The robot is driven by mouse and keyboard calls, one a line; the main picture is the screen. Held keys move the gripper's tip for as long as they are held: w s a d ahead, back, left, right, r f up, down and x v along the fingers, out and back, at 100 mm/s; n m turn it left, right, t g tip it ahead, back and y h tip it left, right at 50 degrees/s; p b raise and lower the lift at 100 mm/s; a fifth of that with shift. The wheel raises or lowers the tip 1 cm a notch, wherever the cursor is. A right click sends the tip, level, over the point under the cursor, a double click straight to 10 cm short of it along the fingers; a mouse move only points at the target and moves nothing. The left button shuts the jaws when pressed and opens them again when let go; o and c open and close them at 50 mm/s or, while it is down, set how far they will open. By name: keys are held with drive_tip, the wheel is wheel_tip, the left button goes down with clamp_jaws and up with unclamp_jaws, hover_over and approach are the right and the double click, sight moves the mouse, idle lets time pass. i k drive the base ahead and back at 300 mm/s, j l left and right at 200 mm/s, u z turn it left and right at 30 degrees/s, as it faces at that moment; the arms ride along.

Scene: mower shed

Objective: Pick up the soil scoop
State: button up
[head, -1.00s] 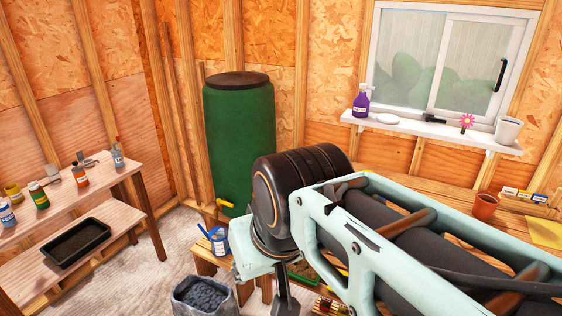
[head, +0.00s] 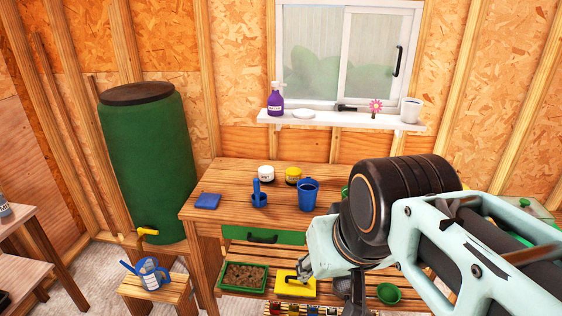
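A small blue thing with an upright handle and a rounded lower part (head: 259,198) stands on the wooden workbench (head: 222,181); it looks like the soil scoop, but it is too small to be sure. My gripper (head: 356,300) is in the lower middle of the head view, to the right of and nearer than the blue thing, and apart from it. Its dark fingers are partly hidden by my arm and cut by the bottom edge, so I cannot tell if they are open.
A blue cup (head: 308,195), a white jar (head: 266,176), a yellow jar (head: 293,176) and a blue folded cloth (head: 208,201) share the bench. A tray (head: 243,277) and green bowl (head: 389,293) sit below. My arm hides the bench's right part.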

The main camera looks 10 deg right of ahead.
sight(259, 190)
drive_tip(key=z, duration=0.65)
drive_tip(key=u, duration=1.9)
drive_tip(key=z, duration=1.15)
drive_tip(key=i+j+z, duration=0.15)
drive_tip(key=i, duration=0.3)
drive_tip(key=i+j+z, duration=0.15)
drive_tip(key=i+j, duration=0.2)
